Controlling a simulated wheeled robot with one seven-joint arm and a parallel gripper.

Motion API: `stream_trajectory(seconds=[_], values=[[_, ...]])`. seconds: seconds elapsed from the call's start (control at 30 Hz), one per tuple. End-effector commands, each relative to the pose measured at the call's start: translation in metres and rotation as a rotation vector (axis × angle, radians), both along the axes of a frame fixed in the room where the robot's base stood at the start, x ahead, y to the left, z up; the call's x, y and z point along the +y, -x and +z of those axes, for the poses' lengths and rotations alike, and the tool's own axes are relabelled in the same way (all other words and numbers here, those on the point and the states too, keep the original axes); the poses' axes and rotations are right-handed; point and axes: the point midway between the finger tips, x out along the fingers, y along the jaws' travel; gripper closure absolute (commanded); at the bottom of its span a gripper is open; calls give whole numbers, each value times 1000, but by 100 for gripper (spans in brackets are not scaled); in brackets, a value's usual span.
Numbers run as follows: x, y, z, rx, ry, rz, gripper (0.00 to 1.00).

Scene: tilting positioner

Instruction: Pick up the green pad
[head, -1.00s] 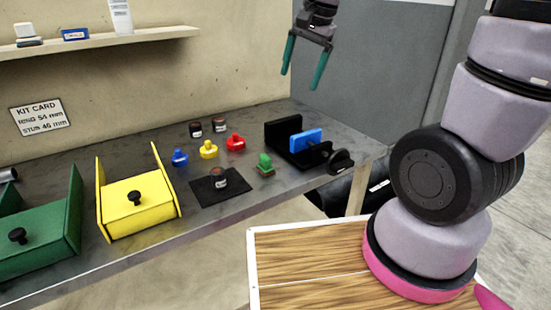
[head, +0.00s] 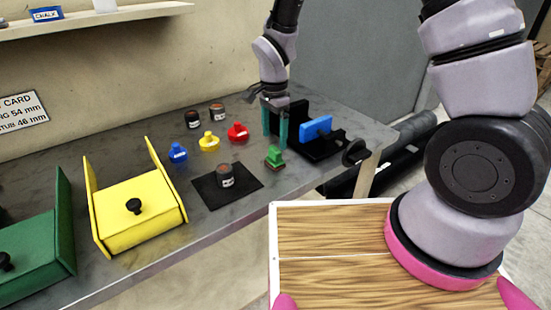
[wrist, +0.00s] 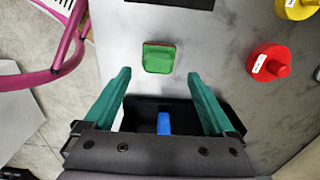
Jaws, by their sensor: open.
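My gripper (head: 275,146) has teal fingers pointing down, just behind the pad in the head view. In the wrist view my gripper (wrist: 158,75) is open with nothing between its fingers.
A black vise-like fixture with a blue block (head: 316,127) stands right of my gripper. Red (head: 238,132), yellow (head: 209,141) and blue (head: 178,152) knobbed pieces stand to the left. A dark jar (head: 226,175) sits on the black mat (head: 245,183). Yellow (head: 150,228) and green bins stand further left.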

Motion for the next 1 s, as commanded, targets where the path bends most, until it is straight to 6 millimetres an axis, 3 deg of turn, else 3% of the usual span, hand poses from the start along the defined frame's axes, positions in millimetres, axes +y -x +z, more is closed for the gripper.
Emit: stream_trajectory(seconds=[0.17, 0.43, 0.73, 0.77, 0.97, 1.0], values=[[-1, 1, -14, 2, 0, 0, 10], [-2, 2, -52, 2, 1, 1, 10], [-2, 1, -57, 0, -1, 1, 10], [-2, 1, -57, 0, -1, 1, 18], [-2, 1, -57, -1, -1, 1, 94], [-2, 1, -57, -1, -1, 1, 100]])
